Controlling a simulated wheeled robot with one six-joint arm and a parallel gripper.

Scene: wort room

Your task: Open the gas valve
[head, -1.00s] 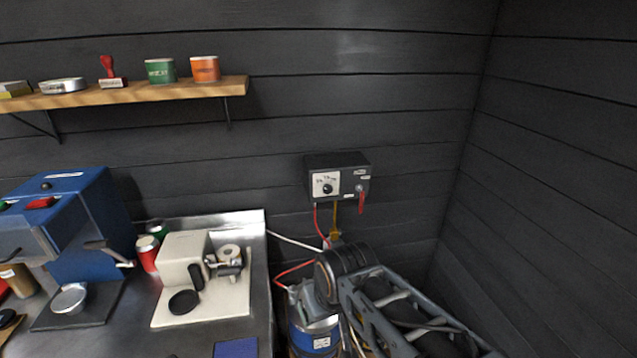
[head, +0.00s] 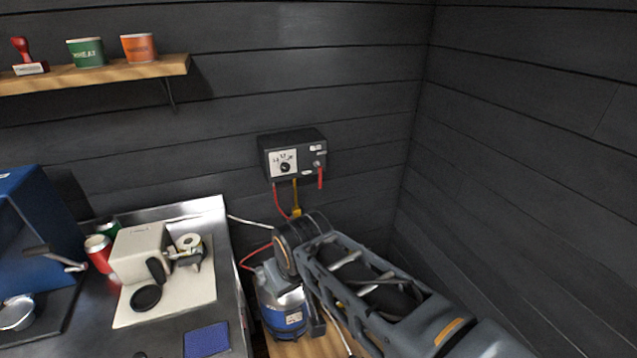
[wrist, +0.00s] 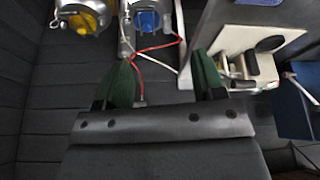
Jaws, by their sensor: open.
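A dark control box (head: 292,155) with a white dial face hangs on the back wall in the head view. A red lever (head: 320,178) hangs straight down at its right. A yellow pipe with a brass-coloured fitting (head: 296,211) drops below the box, beside a red hose (head: 277,200). I cannot tell for certain which part is the gas valve. My gripper (wrist: 165,75) is open and empty in the wrist view, its green-padded fingers apart. A red hose (wrist: 158,46) shows beyond and between them. The control box is not visible in the wrist view.
A silver and blue canister (head: 284,313) stands below the box, right of the steel counter (head: 190,210). A cream machine (head: 138,254) and a blue machine (head: 35,230) stand on the counter. A wooden shelf (head: 120,75) is at upper left. The right wall is bare.

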